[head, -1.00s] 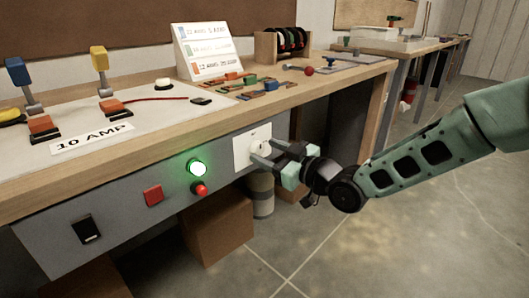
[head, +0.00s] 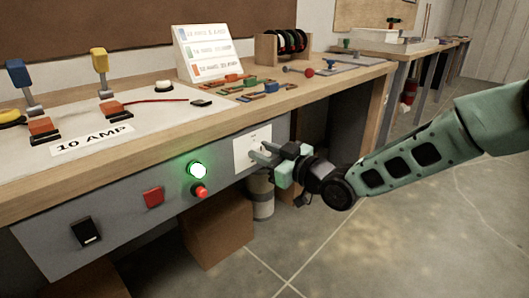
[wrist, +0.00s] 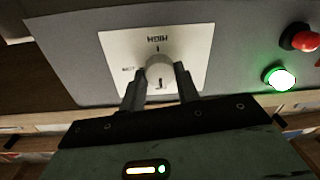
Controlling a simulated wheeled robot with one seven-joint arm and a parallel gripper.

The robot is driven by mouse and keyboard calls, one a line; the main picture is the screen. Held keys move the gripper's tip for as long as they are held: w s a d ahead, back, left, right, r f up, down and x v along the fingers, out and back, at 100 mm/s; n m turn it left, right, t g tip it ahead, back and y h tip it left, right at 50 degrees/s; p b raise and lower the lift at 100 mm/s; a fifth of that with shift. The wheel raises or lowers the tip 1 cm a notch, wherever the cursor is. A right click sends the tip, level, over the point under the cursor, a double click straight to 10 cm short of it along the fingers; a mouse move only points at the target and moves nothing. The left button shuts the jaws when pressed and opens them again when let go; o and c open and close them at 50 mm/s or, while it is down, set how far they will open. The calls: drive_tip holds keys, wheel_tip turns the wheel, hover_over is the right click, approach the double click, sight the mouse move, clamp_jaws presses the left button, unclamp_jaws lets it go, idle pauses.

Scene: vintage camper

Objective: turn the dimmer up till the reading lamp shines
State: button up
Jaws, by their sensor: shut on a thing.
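The dimmer is a round pale knob (wrist: 160,70) on a white square plate (head: 243,150) on the bench's grey front panel. In the wrist view the plate carries the upside-down word HIGH and small marks. My gripper (head: 262,151) is at the plate, its two fingers on either side of the knob and shut on it. The fingers also show in the wrist view (wrist: 160,88); in the head view they mostly hide the knob. A round green light (head: 198,169) glows on the panel left of the plate. I cannot make out a separate reading lamp.
Brackets, a sign and a spool rack (head: 283,45) stand on the bench. A cardboard box (head: 217,232) and a canister (head: 262,196) stand below.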

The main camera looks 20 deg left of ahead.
drive_tip(key=m+p, duration=0.1)
drive_tip(key=m, duration=0.7)
drive_tip(key=shift+d+f+m, duration=0.1)
drive_tip(key=shift+m, duration=0.3)
drive_tip(key=m+t, duration=0.1)
drive_tip(key=m, duration=0.4)
drive_tip(key=shift+w+f+m, duration=0.1)
drive_tip(key=shift+f+m, duration=0.05)
drive_tip(key=shift+m, duration=1.85)
drive_tip(key=o, duration=1)
drive_tip(key=shift+c, duration=0.2)
